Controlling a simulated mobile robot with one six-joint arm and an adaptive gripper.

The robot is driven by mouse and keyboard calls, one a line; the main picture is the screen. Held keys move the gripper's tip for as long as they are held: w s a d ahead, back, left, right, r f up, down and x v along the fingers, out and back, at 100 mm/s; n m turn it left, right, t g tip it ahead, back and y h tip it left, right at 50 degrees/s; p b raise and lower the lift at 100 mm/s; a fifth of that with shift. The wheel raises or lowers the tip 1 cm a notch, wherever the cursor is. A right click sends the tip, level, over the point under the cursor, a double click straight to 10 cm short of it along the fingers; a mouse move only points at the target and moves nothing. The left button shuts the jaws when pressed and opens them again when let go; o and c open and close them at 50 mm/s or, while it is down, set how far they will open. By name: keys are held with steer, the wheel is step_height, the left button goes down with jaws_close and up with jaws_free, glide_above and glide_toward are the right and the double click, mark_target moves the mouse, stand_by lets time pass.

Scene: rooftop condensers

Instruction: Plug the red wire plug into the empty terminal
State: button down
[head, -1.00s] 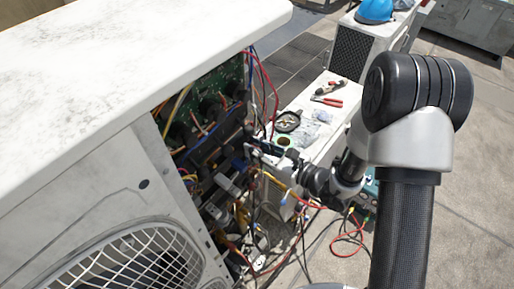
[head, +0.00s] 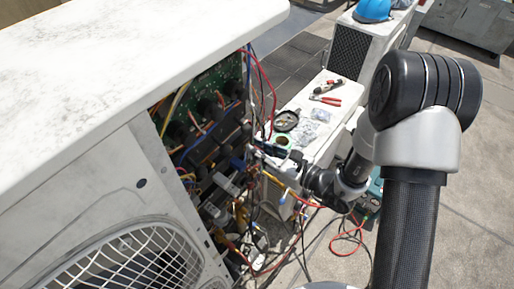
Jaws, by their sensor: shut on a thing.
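The red wire (head: 269,95) loops out of the top of the open condenser cabinet and runs down to my gripper (head: 262,153). My gripper is at the right edge of the opening, shut, with the red wire's end at its fingers. The plug itself is too small and too covered to make out. The terminals lie among the dark parts and wires inside the cabinet (head: 205,135); I cannot tell which one is empty.
A white unit (head: 318,120) behind my gripper bears pliers (head: 326,99), a round dish (head: 286,120) and small bags. Loose wires hang below the opening. A blue helmet (head: 372,10) sits on a farther unit.

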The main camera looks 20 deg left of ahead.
steer(key=shift+s+d, duration=0.3)
steer(key=shift+d, duration=0.35)
steer(key=shift+d, duration=0.1)
steer(key=shift+s+d, duration=0.2)
steer(key=shift+d, duration=0.15)
steer(key=shift+d, duration=0.1)
steer(key=v, duration=0.3)
steer(key=shift+s+d+f+b, duration=0.25)
steer(key=shift+d+b, duration=0.15)
stand_by(0.3)
steer(key=c, duration=2)
jaws_free()
steer(key=shift+c, duration=0.2)
jaws_close()
